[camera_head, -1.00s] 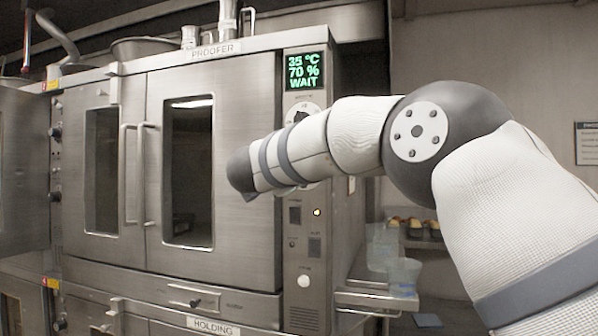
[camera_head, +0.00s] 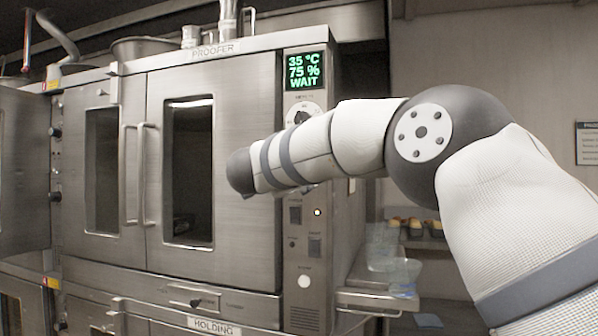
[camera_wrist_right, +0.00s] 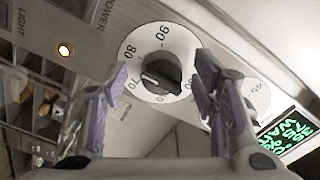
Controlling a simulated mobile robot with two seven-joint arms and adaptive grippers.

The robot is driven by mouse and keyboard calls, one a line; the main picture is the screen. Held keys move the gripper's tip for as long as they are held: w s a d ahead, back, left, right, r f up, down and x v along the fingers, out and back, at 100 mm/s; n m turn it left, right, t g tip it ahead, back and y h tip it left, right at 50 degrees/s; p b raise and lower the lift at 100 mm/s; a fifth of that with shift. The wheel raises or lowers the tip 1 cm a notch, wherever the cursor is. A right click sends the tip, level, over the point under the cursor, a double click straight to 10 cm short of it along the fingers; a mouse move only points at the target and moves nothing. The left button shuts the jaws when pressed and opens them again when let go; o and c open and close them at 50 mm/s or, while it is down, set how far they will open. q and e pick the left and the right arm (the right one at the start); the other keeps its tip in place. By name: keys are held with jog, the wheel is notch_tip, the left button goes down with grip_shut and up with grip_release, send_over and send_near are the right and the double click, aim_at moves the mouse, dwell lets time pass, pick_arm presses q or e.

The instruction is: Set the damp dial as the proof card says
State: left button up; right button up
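The damp dial (camera_wrist_right: 172,49) is a white disc marked 70, 80 and 90 with a black knob (camera_wrist_right: 163,74) in the right wrist view. The knob's white mark points between 70 and 80. My right gripper (camera_wrist_right: 160,92) is open, its purple-padded fingers apart on either side of the knob, with visible gaps. In the head view my right arm hides this dial and gripper. The proofer display (camera_head: 304,71) reads 35 °C, 75 %, WAIT. A card (camera_head: 590,143) on the right wall is cut off and unreadable. My left gripper is not in view.
A second dial (camera_head: 304,115) sits just below the display; it partly shows behind a finger in the wrist view. A lit lamp (camera_wrist_right: 64,49) and switches lie further down the panel. The proofer doors (camera_head: 262,150) are shut. Clear containers (camera_head: 403,273) stand at lower right.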

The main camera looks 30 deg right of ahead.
jog(key=v, duration=1.2)
